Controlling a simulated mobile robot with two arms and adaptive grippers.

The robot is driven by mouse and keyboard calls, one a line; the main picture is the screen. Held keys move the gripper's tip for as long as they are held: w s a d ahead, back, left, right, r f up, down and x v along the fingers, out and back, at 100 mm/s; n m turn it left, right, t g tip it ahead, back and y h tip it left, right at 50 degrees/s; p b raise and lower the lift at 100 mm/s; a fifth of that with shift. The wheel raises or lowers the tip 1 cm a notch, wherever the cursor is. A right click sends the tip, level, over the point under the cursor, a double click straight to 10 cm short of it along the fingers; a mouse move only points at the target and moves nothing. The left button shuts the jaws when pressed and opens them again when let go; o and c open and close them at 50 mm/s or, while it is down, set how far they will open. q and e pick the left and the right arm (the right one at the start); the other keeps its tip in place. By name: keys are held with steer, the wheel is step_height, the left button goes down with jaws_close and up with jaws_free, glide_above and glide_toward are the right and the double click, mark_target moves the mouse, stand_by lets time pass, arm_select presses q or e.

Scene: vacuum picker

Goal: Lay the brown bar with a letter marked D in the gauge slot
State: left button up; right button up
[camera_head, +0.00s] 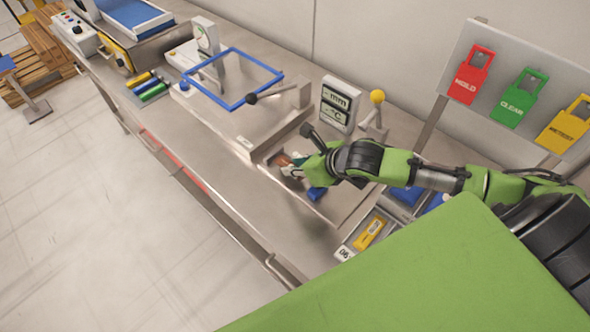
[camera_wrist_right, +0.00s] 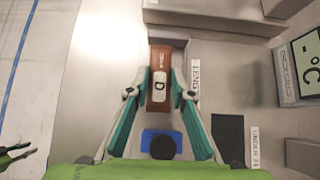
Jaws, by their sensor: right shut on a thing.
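The brown bar (camera_wrist_right: 160,70) with a white label marked D lies lengthwise between the fingertips of my right gripper (camera_wrist_right: 161,80) in the wrist view. The gripper is shut on it. In the head view, my right gripper (camera_head: 291,170) is low in the steel gauge fixture, and only a small part of the brown bar (camera_head: 283,159) shows. The bar's far end is by a grey block (camera_wrist_right: 170,38), beside a partly hidden label (camera_wrist_right: 195,76). I cannot tell whether the bar touches the slot floor. A green and black gripper-like part, apparently my left gripper (camera_wrist_right: 14,153), shows at the wrist view's left edge.
A blue piece (camera_head: 317,193) sits beside my right gripper. A display marked mm and °C (camera_head: 338,104) and a yellow-knobbed lever (camera_head: 376,108) stand behind. A black-knobbed lever (camera_head: 262,97) is close by. Red, green and yellow tags (camera_head: 519,96) hang right. The bench front is clear.

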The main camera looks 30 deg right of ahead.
step_height(320, 180, down, 2)
steer(key=shift+s+p, duration=0.1)
steer(key=shift+p, duration=0.25)
steer(key=shift+f, duration=0.2)
steer(key=shift+f, duration=0.2)
steer(key=o, duration=1)
steer(key=shift+r, duration=0.1)
